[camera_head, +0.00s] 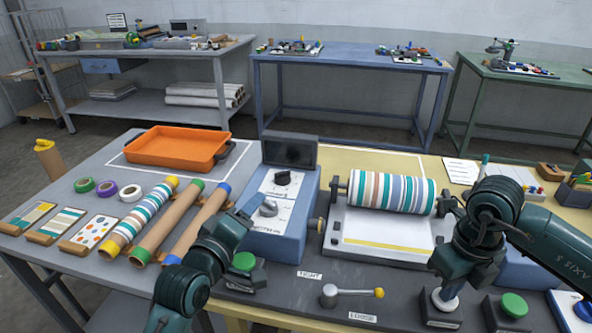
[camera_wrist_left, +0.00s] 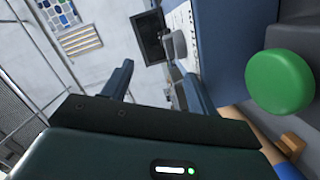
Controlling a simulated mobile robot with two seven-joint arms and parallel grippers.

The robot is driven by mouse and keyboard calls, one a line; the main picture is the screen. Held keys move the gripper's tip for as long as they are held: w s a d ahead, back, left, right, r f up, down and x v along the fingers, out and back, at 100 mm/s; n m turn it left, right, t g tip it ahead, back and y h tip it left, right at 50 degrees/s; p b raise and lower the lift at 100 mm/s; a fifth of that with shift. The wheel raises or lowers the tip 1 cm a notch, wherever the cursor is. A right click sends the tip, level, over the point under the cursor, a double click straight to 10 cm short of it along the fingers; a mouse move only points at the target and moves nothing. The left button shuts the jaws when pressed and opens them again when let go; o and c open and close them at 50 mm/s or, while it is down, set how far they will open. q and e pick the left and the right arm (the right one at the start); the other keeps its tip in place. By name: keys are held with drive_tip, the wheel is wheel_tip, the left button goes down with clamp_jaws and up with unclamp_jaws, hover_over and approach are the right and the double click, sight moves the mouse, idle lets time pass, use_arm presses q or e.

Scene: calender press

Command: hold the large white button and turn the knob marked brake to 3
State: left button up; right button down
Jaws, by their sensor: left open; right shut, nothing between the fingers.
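The large white button (camera_head: 445,304) sits on a dark box at the front right. My right gripper (camera_head: 451,291) is shut and empty, its tip down at the button and hiding part of it; it appears to touch. The blue console (camera_head: 262,243) at centre left has a pale sloped panel with a black knob (camera_head: 283,177) and a grey knob (camera_head: 268,208) below it. I cannot read which is marked brake, or their settings. My left gripper (camera_head: 252,207) is open, just left of the grey knob. In the left wrist view its fingers (camera_wrist_left: 157,85) point toward the console, with nothing between them.
Green buttons (camera_head: 243,261) (camera_head: 514,304) stand either side at the front. A lever (camera_head: 352,293) lies between TIGHT and LOOSE labels. A striped roller (camera_head: 390,192) is right of the console. Rolls (camera_head: 140,218) and an orange tray (camera_head: 176,147) lie to the left.

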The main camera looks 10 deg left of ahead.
use_arm(q)
drive_tip(key=w+a+r+m+g+y, duration=0.1)
drive_tip(key=w+a+r+g+y, duration=0.15)
drive_tip(key=w+a+y, duration=0.4)
wheel_tip(320, 180, up, 7)
drive_tip(key=m+g+h, duration=0.1)
drive_tip(key=m+g, duration=0.1)
drive_tip(key=g, duration=0.9)
hover_over(283, 173)
drive_tip(key=s+d, duration=0.3)
drive_tip(key=s, duration=0.1)
drive_tip(key=shift+t, duration=0.25)
drive_tip(key=x, duration=1.1)
drive_tip(key=shift+w+f, duration=0.2)
drive_tip(key=shift+w, duration=0.05)
drive_tip(key=shift+c, duration=0.3)
drive_tip(key=c, duration=0.9)
